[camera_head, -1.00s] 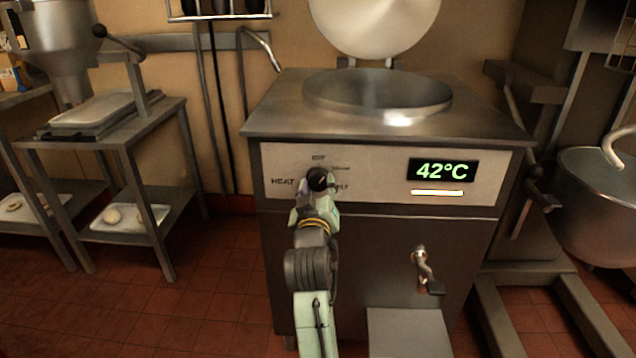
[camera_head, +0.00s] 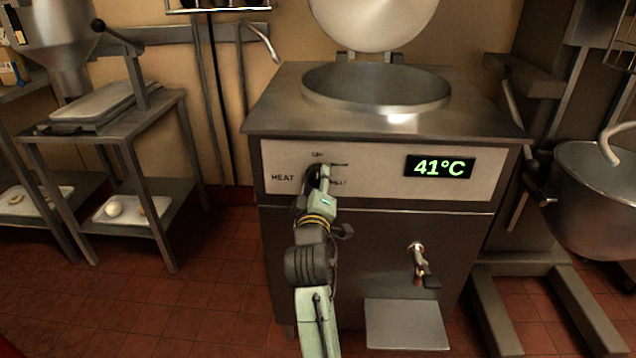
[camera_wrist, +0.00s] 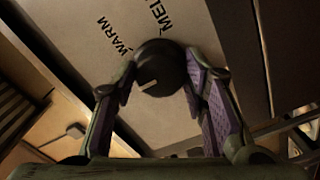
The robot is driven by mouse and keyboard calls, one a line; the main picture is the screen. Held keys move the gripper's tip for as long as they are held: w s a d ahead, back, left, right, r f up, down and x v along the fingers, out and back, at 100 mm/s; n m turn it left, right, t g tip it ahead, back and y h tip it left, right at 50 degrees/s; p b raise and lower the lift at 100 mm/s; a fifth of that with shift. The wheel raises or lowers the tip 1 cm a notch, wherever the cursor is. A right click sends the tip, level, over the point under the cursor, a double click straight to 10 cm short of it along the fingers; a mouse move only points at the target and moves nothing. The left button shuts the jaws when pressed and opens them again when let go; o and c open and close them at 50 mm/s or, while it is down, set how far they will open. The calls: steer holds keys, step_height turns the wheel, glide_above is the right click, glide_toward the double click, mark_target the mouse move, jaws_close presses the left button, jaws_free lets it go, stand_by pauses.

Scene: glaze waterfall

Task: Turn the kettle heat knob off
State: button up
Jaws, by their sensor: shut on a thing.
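The black round heat knob (camera_head: 312,172) is on the pale front panel (camera_head: 385,180) of the steel kettle (camera_head: 280,105), right of the word HEAT. It also shows in the wrist view (camera_wrist: 158,62), with a short white mark toward the bottom of the picture, away from the printed WARM and MELT. My gripper (camera_head: 319,181) is at the knob and partly covers it and the labels. In the wrist view my gripper's two purple-padded fingers (camera_wrist: 160,80) are shut on the knob, one on each side. The display (camera_head: 440,167) reads 41°C.
The kettle's lid (camera_head: 370,20) is raised. A drain tap (camera_head: 420,265) is low on its front, above a grey plate (camera_head: 405,325). A mixer bowl (camera_head: 600,200) stands at right and a steel table (camera_head: 150,115) at left. The tiled floor between table and kettle is clear.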

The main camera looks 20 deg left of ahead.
stand_by(0.3)
steer(key=o, duration=1.2)
steer(key=shift+c, duration=0.2)
steer(key=v, duration=0.7)
steer(key=shift+s, duration=0.25)
steer(key=shift+d, duration=0.1)
